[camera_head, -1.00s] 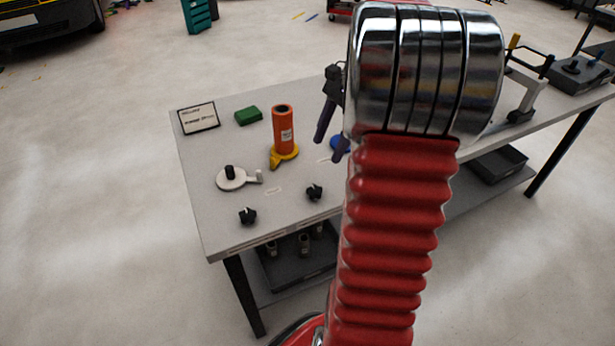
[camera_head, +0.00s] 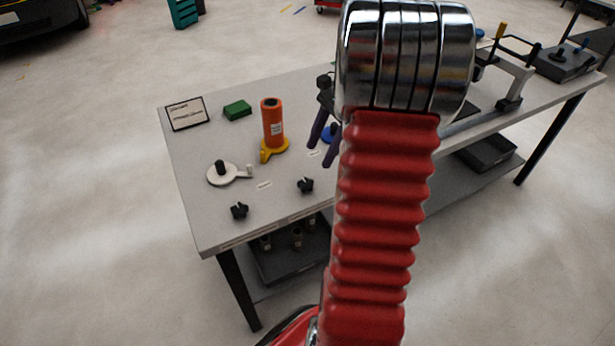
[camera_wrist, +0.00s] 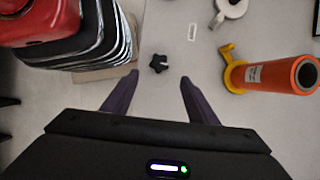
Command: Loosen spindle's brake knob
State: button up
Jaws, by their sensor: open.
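An orange roll (camera_head: 273,120) stands upright on a yellow base (camera_head: 266,153) on the table; both also show in the wrist view, the roll (camera_wrist: 275,76) at right. A white disc with a lever and black post (camera_head: 226,174) lies nearer the left. Two black star-shaped knobs sit toward the front edge: a right one (camera_head: 305,185) and a left one (camera_head: 239,211). Which is the brake knob, I cannot tell. My gripper (camera_head: 322,156) is open and empty, purple fingers pointing down. In the wrist view a black knob (camera_wrist: 158,63) lies beyond and between the fingertips, apart from them.
The grey table (camera_head: 190,152) holds a framed sign (camera_head: 187,113), a green block (camera_head: 237,110) and a blue piece (camera_head: 331,134) behind my gripper. A dark tray (camera_head: 285,262) with several fittings is on the lower shelf. My arm hides the table's middle.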

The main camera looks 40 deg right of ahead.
aim_at(306, 182)
jog(key=x, duration=0.9)
jog(key=shift+f, duration=0.3)
jog(key=shift+c, duration=0.7)
jog(key=c, duration=0.9)
jog(key=shift+a+r, duration=0.1)
jog(key=shift+a, duration=0.05)
jog(key=shift+w, duration=0.1)
